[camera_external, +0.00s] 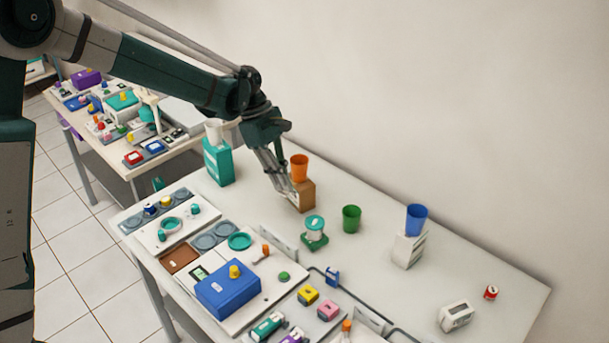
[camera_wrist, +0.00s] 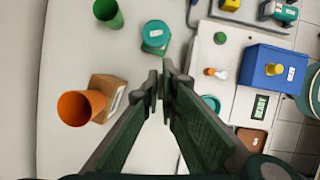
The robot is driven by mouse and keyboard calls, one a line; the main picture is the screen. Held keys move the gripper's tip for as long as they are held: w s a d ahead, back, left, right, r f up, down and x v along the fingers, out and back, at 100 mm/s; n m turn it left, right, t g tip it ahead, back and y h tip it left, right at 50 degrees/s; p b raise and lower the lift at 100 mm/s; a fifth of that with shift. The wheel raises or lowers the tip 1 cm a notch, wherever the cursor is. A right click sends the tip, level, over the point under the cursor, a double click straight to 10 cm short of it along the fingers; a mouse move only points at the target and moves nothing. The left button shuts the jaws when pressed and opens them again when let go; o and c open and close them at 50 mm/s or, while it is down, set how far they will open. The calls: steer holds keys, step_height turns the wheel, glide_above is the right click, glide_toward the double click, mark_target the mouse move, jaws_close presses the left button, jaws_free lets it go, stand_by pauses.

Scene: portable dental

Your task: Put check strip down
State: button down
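My gripper (camera_external: 288,192) hangs over the white table, in front of the brown box in the external view. In the wrist view its fingertips (camera_wrist: 161,85) are close together with a narrow gap between them. I cannot make out a check strip in either view; if a thin one is between the tips, it is too small or edge-on to tell. A small device with a green display (camera_wrist: 261,106) lies beside the blue box (camera_wrist: 273,68) in the wrist view; it also shows in the external view (camera_external: 199,273).
A green cup (camera_external: 351,219), a teal-lidded jar (camera_external: 314,227) and a blue cup (camera_external: 416,218) stand to the right. Trays with several small items fill the table's front. Bare tabletop lies below my gripper.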

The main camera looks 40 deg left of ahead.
steer(key=s+d+m, duration=0.2)
steer(key=d, duration=4.1)
steer(key=shift+g, duration=0.3)
steer(key=shift+w+a+f, duration=0.1)
steer(key=shift+a+f, duration=0.05)
steer(key=shift+f, duration=0.7)
steer(key=shift+w+a+f, duration=0.1)
steer(key=shift+a+f, duration=0.05)
steer(key=shift+f, duration=0.65)
steer(key=shift+w+a+f, duration=0.1)
steer(key=shift+a+f, duration=0.05)
steer(key=shift+f, duration=0.7)
steer(key=shift+f+b, duration=0.5)
steer(key=shift+f, duration=2.65)
steer(key=shift+f, duration=0.1)
steer(key=shift+f, duration=1.75)
steer(key=shift+f+b, duration=0.15)
steer(key=shift+b, duration=0.25)
